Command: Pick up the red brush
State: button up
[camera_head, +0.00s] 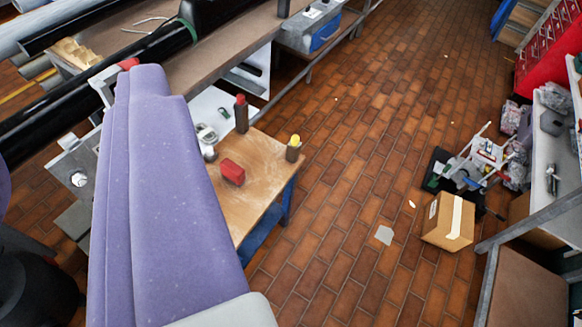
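A small red block-shaped thing (232,172) lies on the wooden top of a small table (262,185), left of the picture's middle. It is the only loose red thing on that tabletop, and it may be the red brush; no bristles can be made out. A large purple part, which seems to be my own arm, fills the lower left and hides the table's left side. No gripper fingers can be made out. Nothing is seen touching the red thing.
Beside the red thing stand a dark bottle with a red cap (241,114), a yellow-topped container (294,148) and a silvery object (207,141). A cardboard box (447,222) sits on the brick-tiled floor (345,190). The floor right of the table is mostly clear.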

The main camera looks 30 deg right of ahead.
aim_at(232, 172)
jog(key=z, duration=0.25)
jog(key=u, duration=1.1)
jog(key=z, duration=1.1)
jog(key=i+l+u, duration=0.15)
jog(key=u, duration=0.3)
jog(key=i+l+u, duration=0.1)
jog(key=u, duration=0.3)
jog(key=i+l+u, duration=0.1)
jog(key=l, duration=0.3)
jog(key=i+l+u, duration=0.1)
jog(key=i+l, duration=0.15)
jog(key=l, duration=0.15)
jog(key=i+l, duration=0.15)
jog(key=l, duration=0.3)
jog(key=i+l+u, duration=0.15)
jog(key=l, duration=0.25)
jog(key=i+l+u, duration=0.1)
jog(key=l, duration=0.35)
jog(key=i+l+u, duration=0.1)
jog(key=l, duration=0.35)
